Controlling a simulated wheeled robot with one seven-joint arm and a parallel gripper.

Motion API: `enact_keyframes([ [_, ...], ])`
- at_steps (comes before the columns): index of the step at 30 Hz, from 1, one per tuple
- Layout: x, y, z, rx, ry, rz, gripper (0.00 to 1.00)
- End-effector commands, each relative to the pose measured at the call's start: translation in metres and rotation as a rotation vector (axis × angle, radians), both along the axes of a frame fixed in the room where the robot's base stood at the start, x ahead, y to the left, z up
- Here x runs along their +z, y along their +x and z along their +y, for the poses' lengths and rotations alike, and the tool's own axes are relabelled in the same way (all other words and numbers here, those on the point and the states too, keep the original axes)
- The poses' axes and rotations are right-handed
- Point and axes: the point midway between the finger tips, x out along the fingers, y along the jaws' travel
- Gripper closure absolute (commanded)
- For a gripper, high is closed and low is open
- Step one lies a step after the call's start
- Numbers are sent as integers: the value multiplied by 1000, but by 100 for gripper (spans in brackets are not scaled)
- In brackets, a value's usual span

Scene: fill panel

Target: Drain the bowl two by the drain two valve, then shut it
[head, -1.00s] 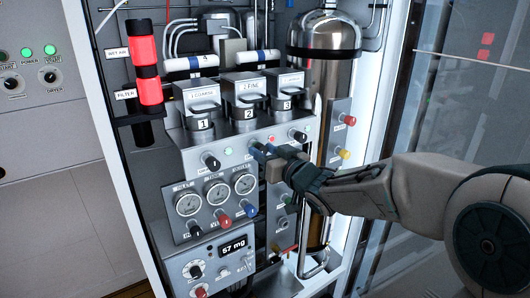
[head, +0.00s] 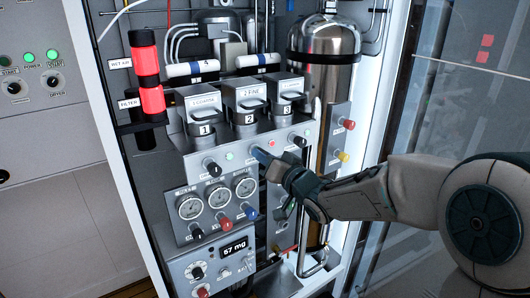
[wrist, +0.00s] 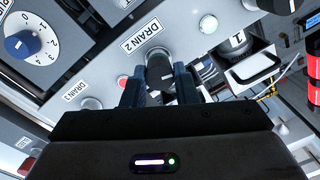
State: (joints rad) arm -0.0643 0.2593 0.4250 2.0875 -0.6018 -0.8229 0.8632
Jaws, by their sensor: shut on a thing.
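The drain two valve is a black knob (wrist: 160,68) under the "DRAIN 2" label (wrist: 144,36) in the wrist view. My gripper (wrist: 159,88) has a finger on each side of the knob and is shut on it. In the head view my gripper (head: 266,160) is at the panel and hides most of this knob. Bowl two (head: 249,118) sits above it, under the "2 FINE" block (head: 252,94), between bowls one and three. Its liquid level cannot be made out.
The drain one knob (head: 213,168) is to the left and the drain three knob (head: 299,141) to the right. A red lamp (head: 272,143) is close to my gripper. Gauges (head: 217,195) and coloured knobs lie below. A steel tank (head: 325,65) stands at right.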

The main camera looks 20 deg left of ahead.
Motion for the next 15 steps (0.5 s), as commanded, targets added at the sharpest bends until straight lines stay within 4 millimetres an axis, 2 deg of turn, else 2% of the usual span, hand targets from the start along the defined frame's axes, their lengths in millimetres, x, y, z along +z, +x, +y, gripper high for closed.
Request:
enact_keyframes([
  [15,0,0,-1,-2,318,378,96],
])
